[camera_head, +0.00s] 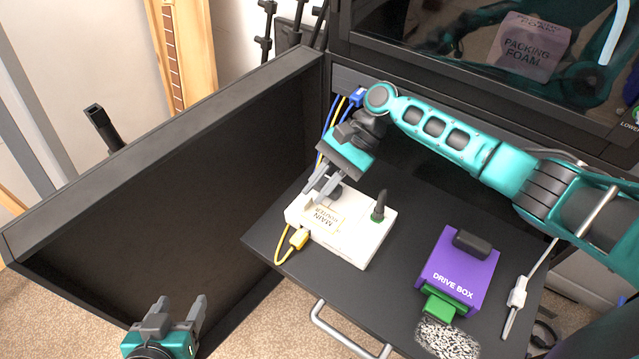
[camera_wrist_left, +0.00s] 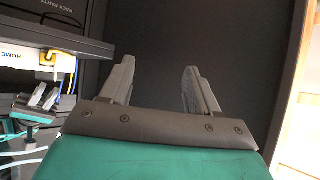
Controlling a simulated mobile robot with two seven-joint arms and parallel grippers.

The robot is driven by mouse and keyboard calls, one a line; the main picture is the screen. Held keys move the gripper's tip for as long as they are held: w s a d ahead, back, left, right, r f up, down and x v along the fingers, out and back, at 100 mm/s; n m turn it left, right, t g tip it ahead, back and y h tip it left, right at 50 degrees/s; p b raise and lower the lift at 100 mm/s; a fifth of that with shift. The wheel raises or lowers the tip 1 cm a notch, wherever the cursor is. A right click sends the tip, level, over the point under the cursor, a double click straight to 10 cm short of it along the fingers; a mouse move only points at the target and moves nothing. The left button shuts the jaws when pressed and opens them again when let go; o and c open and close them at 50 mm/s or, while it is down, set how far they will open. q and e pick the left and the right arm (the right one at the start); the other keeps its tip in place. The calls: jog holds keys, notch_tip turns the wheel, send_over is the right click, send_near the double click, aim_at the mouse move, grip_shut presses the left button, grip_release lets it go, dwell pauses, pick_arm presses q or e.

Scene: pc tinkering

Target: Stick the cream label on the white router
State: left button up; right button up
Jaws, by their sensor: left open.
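The white router (camera_head: 372,243) lies on the black pull-out shelf. The cream label (camera_head: 325,219), reading "MAIN ROUTER" upside down, appears to lie on its top near the left end. My right gripper (camera_head: 316,192) is over that end, its fingers a little apart with nothing visible between them. In the left wrist view my right gripper (camera_wrist_left: 46,98) shows apart from the router (camera_wrist_left: 18,58), which carries a "HOME" marking there. My left gripper (camera_head: 180,312) is open and empty at the lower left, by the cabinet door; its fingers show in the left wrist view (camera_wrist_left: 158,92).
A purple drive box (camera_head: 458,270) with a green part stands right of the router. A yellow cable (camera_head: 290,244) plugs into the router's left side. The open black door (camera_head: 180,170) stands left of the shelf (camera_head: 395,300). A white cable connector (camera_head: 517,292) lies at right.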

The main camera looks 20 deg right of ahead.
jog(key=shift+o, duration=1)
pick_arm(q)
jog(key=shift+s+f, duration=0.15)
pick_arm(e)
jog(key=shift+r, duration=0.15)
pick_arm(q)
jog(key=shift+s+a+r+y+p, duration=0.15)
jog(key=shift+s+a+r+p, duration=0.3)
jog(key=shift+p, duration=0.6)
jog(key=shift+a+r+y+p, duration=0.2)
jog(key=shift+r+p, duration=0.45)
jog(key=shift+p, duration=0.35)
pick_arm(e)
notch_tip(320, 180, up, 20)
